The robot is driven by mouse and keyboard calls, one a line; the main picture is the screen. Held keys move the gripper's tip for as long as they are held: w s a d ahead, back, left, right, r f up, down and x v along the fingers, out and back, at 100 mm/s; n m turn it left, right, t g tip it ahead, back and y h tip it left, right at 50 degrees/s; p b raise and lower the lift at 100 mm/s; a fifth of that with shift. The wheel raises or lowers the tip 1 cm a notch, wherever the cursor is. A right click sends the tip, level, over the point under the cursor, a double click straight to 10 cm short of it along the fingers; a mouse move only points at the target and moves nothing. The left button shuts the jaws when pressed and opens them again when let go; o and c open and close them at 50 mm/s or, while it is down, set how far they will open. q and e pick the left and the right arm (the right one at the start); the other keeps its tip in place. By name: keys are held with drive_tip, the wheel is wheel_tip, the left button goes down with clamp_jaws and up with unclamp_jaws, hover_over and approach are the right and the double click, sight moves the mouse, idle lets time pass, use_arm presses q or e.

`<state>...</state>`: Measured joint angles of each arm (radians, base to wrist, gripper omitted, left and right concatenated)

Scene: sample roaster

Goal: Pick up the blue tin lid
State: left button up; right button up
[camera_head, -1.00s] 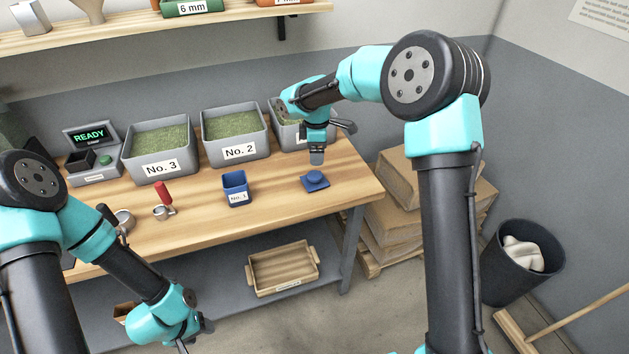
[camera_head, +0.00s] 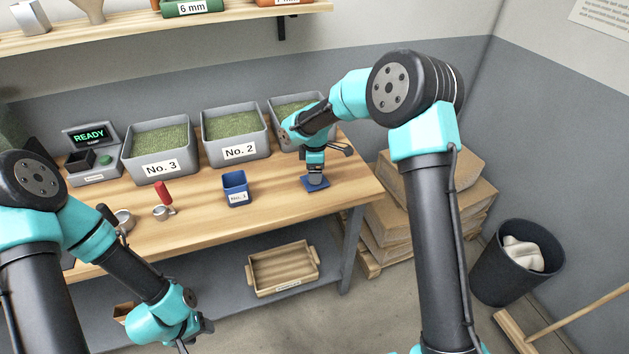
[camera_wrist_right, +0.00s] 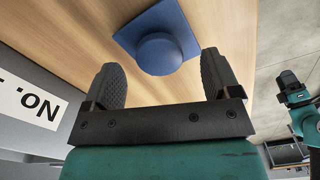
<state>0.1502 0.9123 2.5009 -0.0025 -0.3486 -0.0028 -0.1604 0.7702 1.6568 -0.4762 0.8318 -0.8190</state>
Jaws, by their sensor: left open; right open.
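The blue tin lid (camera_head: 312,186) lies flat on the right part of the wooden table, partly hidden by my right gripper in the head view. In the right wrist view the lid (camera_wrist_right: 160,42) is a blue square with a round knob. My right gripper (camera_head: 316,180) is directly over it, pointing down. In the right wrist view its open fingers (camera_wrist_right: 163,80) stand on either side of the knob, apart from it. The blue tin (camera_head: 236,190), labelled No. 1, stands to the left. My left gripper (camera_head: 205,328) is open and empty, low in front of the table.
Grey bins of green beans, No. 3 (camera_head: 163,168) and No. 2 (camera_head: 238,151), stand at the back with a third bin (camera_head: 285,108) behind my right arm. A red-handled scoop (camera_head: 163,208) lies left of the tin. Table around the lid is clear.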

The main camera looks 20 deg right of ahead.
drive_tip(key=shift+f, duration=1.45)
drive_tip(key=shift+c, duration=0.2)
drive_tip(key=c, duration=1)
drive_tip(key=shift+r, duration=0.5)
wheel_tip(320, 180, up, 3)
drive_tip(key=shift+a+f, duration=0.1)
drive_tip(key=s+a+r, duration=0.1)
drive_tip(key=s+a, duration=0.3)
drive_tip(key=s, duration=1.1)
drive_tip(key=shift+s+a, duration=0.15)
drive_tip(key=shift+a, duration=0.05)
drive_tip(key=shift+r, duration=0.1)
